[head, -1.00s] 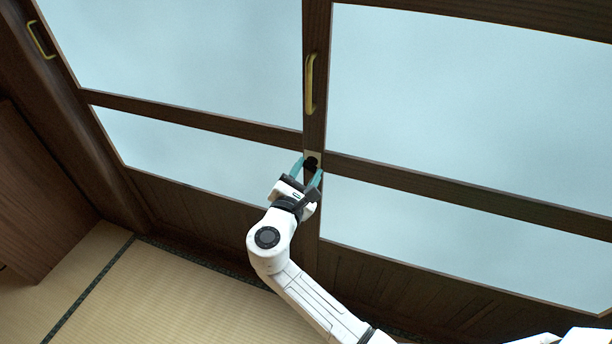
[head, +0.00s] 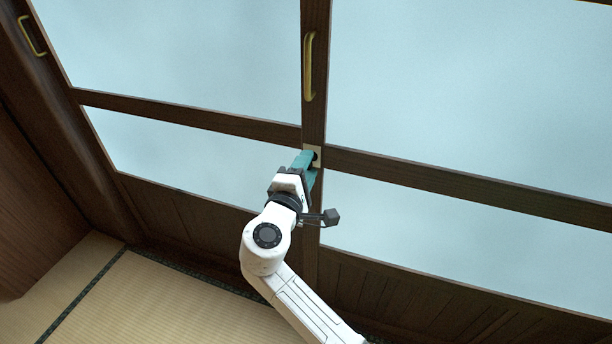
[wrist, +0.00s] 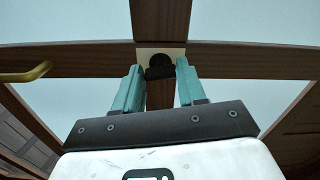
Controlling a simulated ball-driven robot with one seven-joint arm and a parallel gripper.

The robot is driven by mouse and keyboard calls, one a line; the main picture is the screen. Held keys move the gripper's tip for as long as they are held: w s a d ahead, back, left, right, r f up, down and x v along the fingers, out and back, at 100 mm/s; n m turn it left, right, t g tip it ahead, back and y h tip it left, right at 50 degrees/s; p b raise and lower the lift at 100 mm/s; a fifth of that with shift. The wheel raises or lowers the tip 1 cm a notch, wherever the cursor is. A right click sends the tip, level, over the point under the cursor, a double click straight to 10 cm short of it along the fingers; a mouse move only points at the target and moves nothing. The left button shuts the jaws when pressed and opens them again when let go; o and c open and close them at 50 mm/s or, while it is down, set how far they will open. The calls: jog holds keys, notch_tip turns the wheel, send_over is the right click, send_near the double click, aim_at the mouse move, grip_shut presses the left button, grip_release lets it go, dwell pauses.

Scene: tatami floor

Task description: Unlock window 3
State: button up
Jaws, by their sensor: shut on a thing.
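The window lock is a black knob (wrist: 159,67) on a pale plate (head: 308,150), set in the dark upright stile where the window's rails meet. The plate also shows behind the knob in the wrist view (wrist: 147,51). My gripper (head: 311,161) reaches up to it from below. In the wrist view, my gripper's teal fingers (wrist: 160,80) stand on either side of the knob, shut on it. The head view mostly hides the knob behind the fingers. Which way the lock is set cannot be told.
A brass handle (head: 309,67) stands upright on the stile above the lock and also shows at the left of the wrist view (wrist: 24,74). Another brass handle (head: 32,36) is at the far left. Tatami floor (head: 165,300) lies clear at lower left.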

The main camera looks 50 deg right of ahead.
jog(key=shift+f+m+b, duration=0.15)
jog(key=shift+m+b, duration=0.6)
jog(key=shift+m, duration=0.35)
jog(key=o, duration=1.1)
jog(key=shift+c, duration=0.2)
jog(key=v, duration=1)
jog(key=shift+a+p, duration=0.35)
jog(key=shift+p, duration=0.1)
jog(key=shift+s, duration=0.15)
